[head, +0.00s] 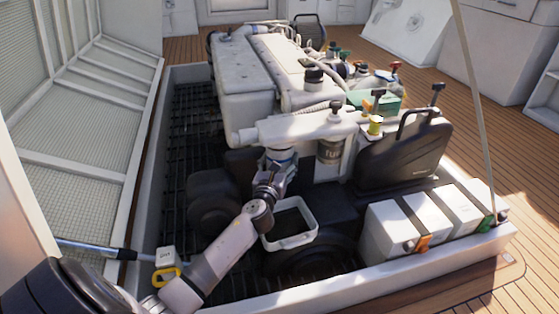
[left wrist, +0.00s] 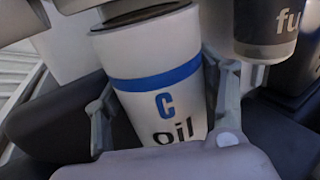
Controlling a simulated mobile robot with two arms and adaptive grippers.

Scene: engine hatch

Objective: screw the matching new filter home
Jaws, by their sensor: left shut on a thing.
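The new oil filter (left wrist: 160,80) is a white can with a blue band and the marks "C" and "oil". In the left wrist view it stands slightly tilted, its dark rim facing up. In the head view its blue-banded top (head: 280,154) shows just under the pale engine housing (head: 285,130). I cannot tell whether its rim touches the mount. My left gripper (left wrist: 165,115) is shut around the can, one finger on each side; it also shows in the head view (head: 273,172). My right gripper is not in view.
A grey-and-black fuel filter (head: 330,151) hangs just right of the oil filter. A white tray (head: 290,242) sits below. White batteries (head: 388,230) line the right side. A white item with a yellow band (head: 166,262) stands at lower left.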

